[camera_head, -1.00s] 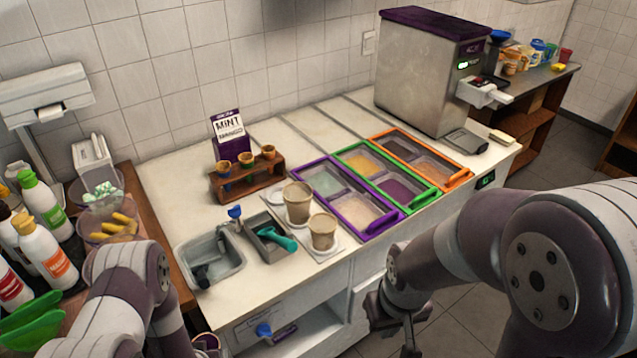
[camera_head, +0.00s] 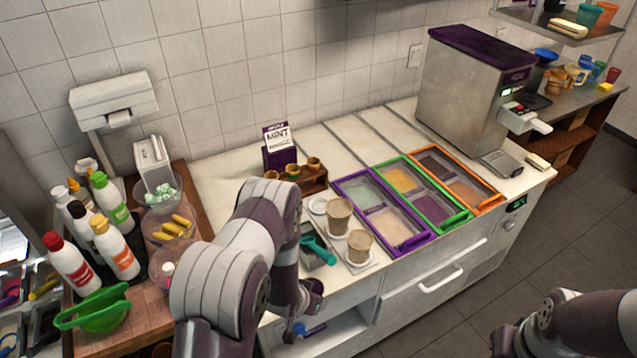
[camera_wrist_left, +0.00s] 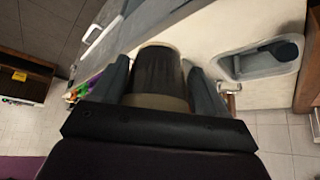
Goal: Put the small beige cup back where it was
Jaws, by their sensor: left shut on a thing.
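In the left wrist view my left gripper (camera_wrist_left: 155,88) is shut on a cup (camera_wrist_left: 156,68), dark in shadow with a beige rim, between its two fingers. In the head view my left arm hides the gripper and the held cup, near the counter's front. Two beige cups (camera_head: 339,213) (camera_head: 360,246) stand upright on white bases on the counter, right of my left arm. A wooden rack (camera_head: 314,181) behind them holds small cone-like cups (camera_head: 292,172); my arm partly covers it. My right gripper is out of view; only its arm shows at the lower right.
A grey tub (camera_wrist_left: 230,66) is set in the counter beside the held cup. A grey container with a teal scoop (camera_head: 318,250) lies near the beige cups. Floor at right is clear.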

